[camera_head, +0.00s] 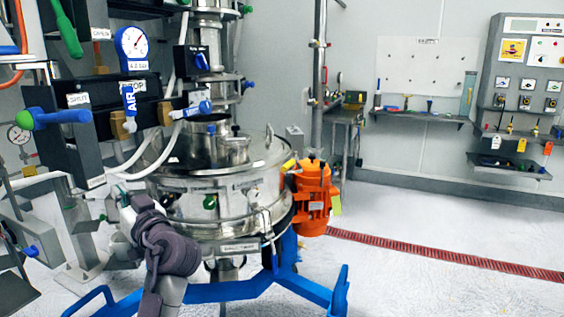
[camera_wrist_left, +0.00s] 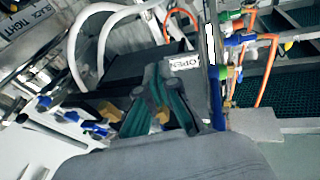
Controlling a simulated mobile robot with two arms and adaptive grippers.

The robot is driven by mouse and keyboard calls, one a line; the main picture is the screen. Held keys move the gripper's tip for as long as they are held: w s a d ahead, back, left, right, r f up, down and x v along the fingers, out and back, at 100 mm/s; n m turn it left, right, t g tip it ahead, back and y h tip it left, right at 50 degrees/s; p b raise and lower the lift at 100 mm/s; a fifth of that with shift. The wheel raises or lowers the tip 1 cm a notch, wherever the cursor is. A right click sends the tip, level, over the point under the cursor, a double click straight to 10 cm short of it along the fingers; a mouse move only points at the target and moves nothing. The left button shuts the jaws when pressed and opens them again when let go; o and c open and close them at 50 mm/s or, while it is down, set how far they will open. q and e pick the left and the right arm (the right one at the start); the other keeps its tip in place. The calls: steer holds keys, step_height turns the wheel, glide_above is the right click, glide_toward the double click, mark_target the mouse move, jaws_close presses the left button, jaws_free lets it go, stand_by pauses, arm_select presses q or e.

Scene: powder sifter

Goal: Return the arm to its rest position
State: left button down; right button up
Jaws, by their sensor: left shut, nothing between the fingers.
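My left arm rises from the bottom of the head view, its grey wrist in front of the sifter's left side. My left gripper (camera_head: 125,203) is at the upper left end of that wrist, small and partly lost against the pipes and valves. In the left wrist view its dark fingers (camera_wrist_left: 155,78) are together with nothing between them. The fingers point toward a dark panel with an "OPEN" label (camera_wrist_left: 184,63) and hoses; I cannot tell the exact gap. My right arm and gripper are not in view.
The steel sifter (camera_head: 190,205) stands close to my left arm on a blue frame (camera_head: 225,292), with an orange motor (camera_head: 312,190) at its side. A valve panel (camera_head: 80,130) with hoses and a gauge (camera_head: 132,42) crowds the left. The floor (camera_head: 440,220) at right is clear.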

arm_select(q)
steer(key=s+d+f+m+g+h, duration=0.1)
steer(key=s+f+m+h, duration=0.3)
steer(key=f, duration=0.6)
steer(key=s+d+f+g+h, duration=0.15)
steer(key=s+f, duration=0.35)
steer(key=f, duration=0.5)
steer(key=s+d+f+m+g+h, duration=0.15)
steer(key=s+f+h, duration=0.3)
steer(key=f, duration=0.45)
steer(key=s+d+f+m+g+h, duration=0.2)
steer(key=s+d+f, duration=0.15)
steer(key=s, duration=0.45)
steer(key=s+d+f+m+g+h, duration=0.1)
steer(key=s+d+f+m+h, duration=0.2)
steer(key=s, duration=0.5)
steer(key=s+d+f+m+g+h, duration=0.1)
steer(key=s+d+f+g, duration=0.2)
steer(key=s, duration=0.5)
steer(key=s+f+p+x, duration=0.1)
steer(key=s+x, duration=0.2)
steer(key=x, duration=0.8)
steer(key=s+p+x, duration=0.2)
steer(key=x, duration=1)
steer(key=s+a+f+g+p, duration=0.1)
steer(key=s+a+f+p, duration=0.1)
steer(key=s+f, duration=1.3)
steer(key=s, duration=0.3)
steer(key=shift+g, duration=0.3)
